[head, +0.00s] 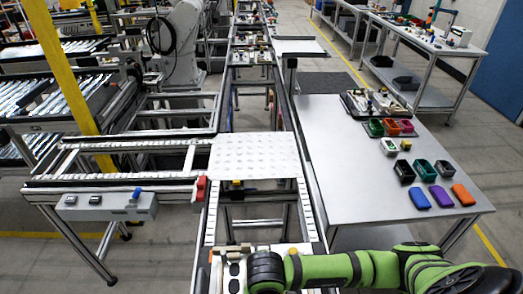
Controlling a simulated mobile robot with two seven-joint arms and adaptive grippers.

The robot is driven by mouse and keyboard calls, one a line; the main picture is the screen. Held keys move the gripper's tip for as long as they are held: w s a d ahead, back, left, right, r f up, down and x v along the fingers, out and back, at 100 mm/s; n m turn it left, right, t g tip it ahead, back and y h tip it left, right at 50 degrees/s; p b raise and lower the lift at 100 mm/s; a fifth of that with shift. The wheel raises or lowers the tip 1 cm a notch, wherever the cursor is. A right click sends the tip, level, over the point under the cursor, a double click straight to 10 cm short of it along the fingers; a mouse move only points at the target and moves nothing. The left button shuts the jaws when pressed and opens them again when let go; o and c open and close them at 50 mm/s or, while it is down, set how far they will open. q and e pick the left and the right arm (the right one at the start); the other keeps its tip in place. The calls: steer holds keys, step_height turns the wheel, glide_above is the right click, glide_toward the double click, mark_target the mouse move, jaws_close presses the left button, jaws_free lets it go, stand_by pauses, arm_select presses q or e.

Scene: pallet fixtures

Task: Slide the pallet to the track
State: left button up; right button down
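A pallet (238,249) carrying fixtures sits at the bottom edge, at the near end of the roller track (308,215). A white block with dark holes and beige parts show on it; much of it is cut off or covered. My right arm, with green links, reaches in from the lower right. Its dark gripper end (262,272) is at the pallet, over or against it; the fingers cannot be made out. My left gripper is not in view. A flat pale plate (255,155) lies across the track further ahead, where a side conveyor joins.
A side conveyor (120,185) with a grey control box (107,207) branches left; a red part (201,188) stands at the junction. A metal table (340,150) with coloured bins and phone-like covers stands right of the track. More fixtures (250,57) sit further up the line.

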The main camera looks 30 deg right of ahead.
steer(key=shift+s+a, duration=0.15)
steer(key=shift+s, duration=0.15)
steer(key=shift+w, duration=0.15)
steer(key=shift+w+d, duration=0.3)
steer(key=shift+w, duration=0.25)
steer(key=shift+r, duration=0.1)
steer(key=shift+r, duration=1.15)
step_height(320, 180, up, 6)
steer(key=shift+r, duration=0.25)
steer(key=shift+s, duration=0.1)
